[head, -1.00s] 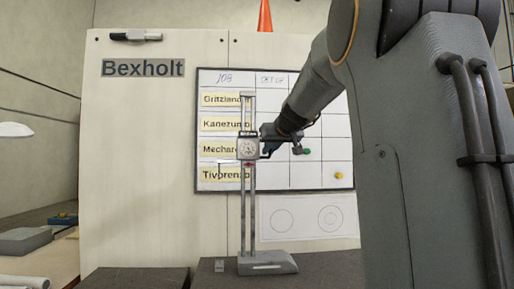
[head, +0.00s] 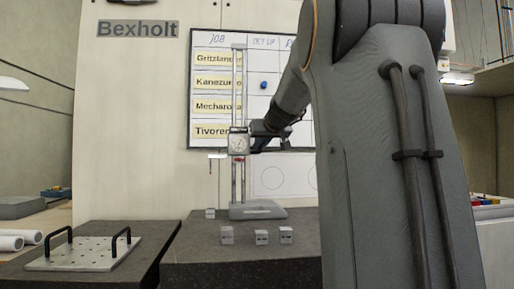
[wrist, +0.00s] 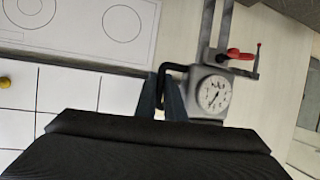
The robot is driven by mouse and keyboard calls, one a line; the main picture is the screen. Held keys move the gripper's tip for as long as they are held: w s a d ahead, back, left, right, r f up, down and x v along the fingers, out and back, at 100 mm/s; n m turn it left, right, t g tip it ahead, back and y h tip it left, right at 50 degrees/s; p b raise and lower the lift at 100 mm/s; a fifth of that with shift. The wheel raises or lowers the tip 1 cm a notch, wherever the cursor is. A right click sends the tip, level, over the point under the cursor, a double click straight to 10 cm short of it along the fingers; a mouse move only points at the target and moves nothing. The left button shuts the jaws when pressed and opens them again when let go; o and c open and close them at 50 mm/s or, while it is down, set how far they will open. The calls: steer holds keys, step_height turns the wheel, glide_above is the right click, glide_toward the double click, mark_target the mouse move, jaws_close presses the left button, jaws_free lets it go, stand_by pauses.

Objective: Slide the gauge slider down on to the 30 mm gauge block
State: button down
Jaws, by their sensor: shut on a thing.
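The height gauge stands upright on the dark bench, with its grey base (head: 258,212) and twin columns. Its gauge slider (head: 238,143), with a round dial, sits a little below mid-column. My gripper (head: 257,143) is at the slider's right side. In the wrist view, my fingers (wrist: 171,98) are shut on the slider's black handle (wrist: 163,78), beside the dial (wrist: 213,95). A small grey gauge block (head: 210,213) stands left of the base, under the slider's thin side arm (head: 217,156), with a clear gap between them. Its size marking is unreadable.
Three small grey blocks (head: 261,237) stand in a row in front of the gauge base. A plate with two black handles (head: 85,253) lies on the bench at the left. A job board (head: 264,110) hangs behind the gauge.

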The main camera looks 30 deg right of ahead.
step_height(320, 180, down, 12)
steer(key=b, duration=1.2)
steer(key=shift+f, duration=0.1)
steer(key=c, duration=2.1)
jaws_free()
steer(key=v, duration=0.7)
steer(key=shift+s+a, duration=0.1)
steer(key=shift+s, duration=0.25)
